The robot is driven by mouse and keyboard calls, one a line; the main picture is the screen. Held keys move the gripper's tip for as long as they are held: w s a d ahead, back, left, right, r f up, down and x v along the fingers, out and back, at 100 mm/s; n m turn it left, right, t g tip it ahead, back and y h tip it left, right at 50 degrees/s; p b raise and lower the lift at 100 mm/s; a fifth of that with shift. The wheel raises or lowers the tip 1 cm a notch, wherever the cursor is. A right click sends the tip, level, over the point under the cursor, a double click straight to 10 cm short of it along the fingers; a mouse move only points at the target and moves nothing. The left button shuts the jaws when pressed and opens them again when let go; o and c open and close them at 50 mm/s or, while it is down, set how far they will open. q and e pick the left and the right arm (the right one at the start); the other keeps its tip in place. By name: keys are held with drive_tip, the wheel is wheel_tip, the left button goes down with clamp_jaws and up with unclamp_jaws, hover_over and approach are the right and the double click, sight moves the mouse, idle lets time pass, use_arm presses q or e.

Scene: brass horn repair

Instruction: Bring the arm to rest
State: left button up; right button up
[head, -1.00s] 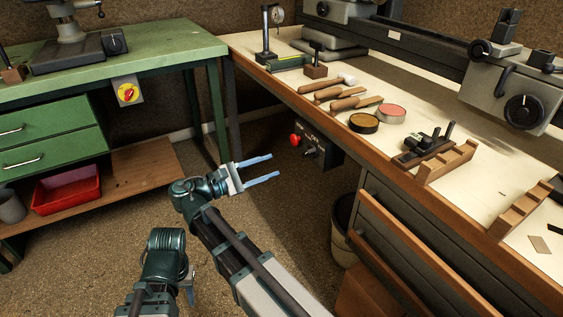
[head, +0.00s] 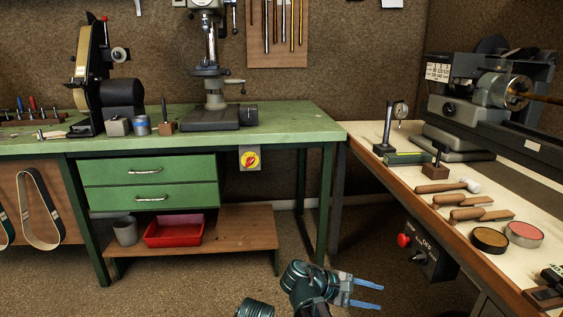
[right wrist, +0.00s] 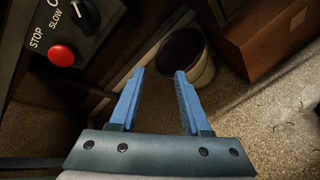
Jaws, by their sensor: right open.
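My right gripper (head: 380,296) is at the bottom edge of the head view, in front of the benches and over the floor. Its two blue fingers are apart with nothing between them. In the right wrist view the same open fingers (right wrist: 159,72) point down toward a dark-topped bin (right wrist: 190,55) that stands beyond them. A rounded dark green arm part of mine shows at the bottom of the head view, left of the right arm. My left gripper's fingers are out of view.
The green bench (head: 290,122) stands ahead, with a red tray (head: 175,231) on its low shelf. The wooden-edged bench (head: 395,187) with mallets runs along the right. Its control box with a red stop button (head: 403,240) faces the gripper. The floor (head: 190,278) between is clear.

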drive_tip(key=s+a+f+m+y, duration=0.2)
drive_tip(key=s+f+m+y, duration=0.2)
drive_tip(key=f+y, duration=0.45)
drive_tip(key=s+a+f+y, duration=0.2)
drive_tip(key=s+a, duration=0.2)
drive_tip(key=a, duration=0.5)
drive_tip(key=s+a+f+y, duration=0.1)
drive_tip(key=s+a+f, duration=0.1)
drive_tip(key=s+a, duration=0.5)
wheel_tip(320, 180, up, 37)
drive_tip(key=w+a+m+p, duration=0.1)
drive_tip(key=w+p, duration=0.1)
drive_tip(key=p, duration=3.5)
drive_tip(key=shift+w+a+r+g+p, duration=0.2)
drive_tip(key=shift+w+a+g+p, duration=0.1)
drive_tip(key=shift+w+g+p, duration=0.1)
drive_tip(key=shift+y, duration=0.25)
